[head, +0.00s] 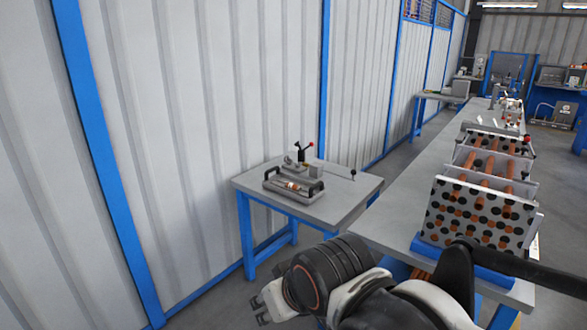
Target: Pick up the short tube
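A short copper-coloured piece (292,186), which looks like a short tube, lies in a grey fixture (276,195) with dark handles on the small table. It is small in the view, and I cannot make out its ends. Several copper tubes (487,180) run through the perforated plates of the shell assembly (475,217) on the long bench. My gripper (261,308) is at the bottom centre, in front of and below the small table, apart from the fixture. Its fingers are small and partly hidden by the wrist, so their opening is unclear.
The long bench (395,223) stands to the right. A corrugated wall (200,110) closes off the left. Floor shows between table and bench.

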